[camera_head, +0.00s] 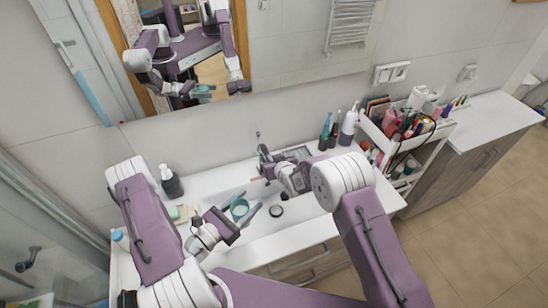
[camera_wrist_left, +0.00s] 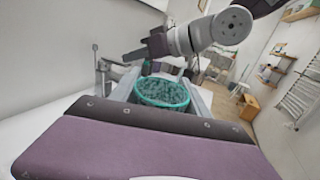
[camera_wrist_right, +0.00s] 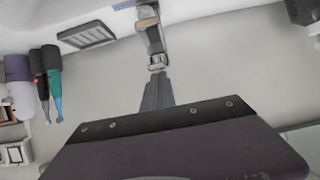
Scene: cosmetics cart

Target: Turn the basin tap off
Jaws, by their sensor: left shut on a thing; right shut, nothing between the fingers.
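The metal basin tap (camera_wrist_right: 151,35) stands at the back of the white basin. It also shows in the left wrist view (camera_wrist_left: 104,72); in the head view my right arm largely hides it. My right gripper (camera_wrist_right: 157,84) is shut and empty, its fingertips just in front of the tap. I cannot tell whether they touch it. My left gripper (camera_head: 238,213) is low over the basin, shut on a teal-rimmed cup (camera_wrist_left: 163,91), with one finger on each side. I cannot make out running water.
A soap dispenser (camera_head: 171,183) stands on the left of the counter. Electric toothbrushes (camera_head: 327,132) stand at the back right, beside a white cart (camera_head: 437,135) with cosmetics. A dark round drain (camera_head: 276,211) shows in the basin. A mirror (camera_head: 290,45) hangs behind.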

